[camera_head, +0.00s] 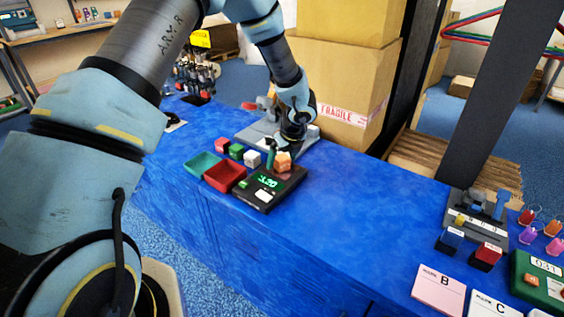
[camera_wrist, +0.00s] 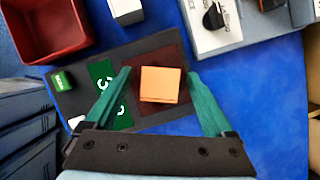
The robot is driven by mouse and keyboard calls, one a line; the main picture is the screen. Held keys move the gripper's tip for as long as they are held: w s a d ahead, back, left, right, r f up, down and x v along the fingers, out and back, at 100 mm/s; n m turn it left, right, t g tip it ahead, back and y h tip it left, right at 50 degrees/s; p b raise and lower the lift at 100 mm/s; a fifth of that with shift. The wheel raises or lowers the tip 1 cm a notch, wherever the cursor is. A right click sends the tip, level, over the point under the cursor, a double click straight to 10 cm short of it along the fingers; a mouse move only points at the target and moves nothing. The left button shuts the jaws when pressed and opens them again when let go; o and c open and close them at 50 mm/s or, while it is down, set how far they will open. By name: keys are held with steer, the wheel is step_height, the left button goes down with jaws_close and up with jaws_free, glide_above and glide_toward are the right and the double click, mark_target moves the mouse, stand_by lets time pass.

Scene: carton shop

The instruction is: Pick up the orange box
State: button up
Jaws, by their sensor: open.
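The orange box (camera_head: 282,162) sits on the dark plate of a black scale with green digits (camera_head: 262,197) on the blue table. In the wrist view the orange box (camera_wrist: 160,84) lies between the two green fingers of my gripper (camera_wrist: 158,86), with a gap on each side. My gripper is open and holds nothing. In the head view one green finger of my gripper (camera_head: 271,158) shows just left of the box; the other is hidden.
A red tray (camera_head: 225,176) and a green tray (camera_head: 202,163) stand left of the scale. Red, green and white blocks (camera_head: 236,151) sit just behind. A grey device (camera_head: 262,135) and large cartons (camera_head: 345,85) stand behind.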

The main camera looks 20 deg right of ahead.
steer(key=shift+c, duration=0.4)
jaws_close()
stand_by(0.4)
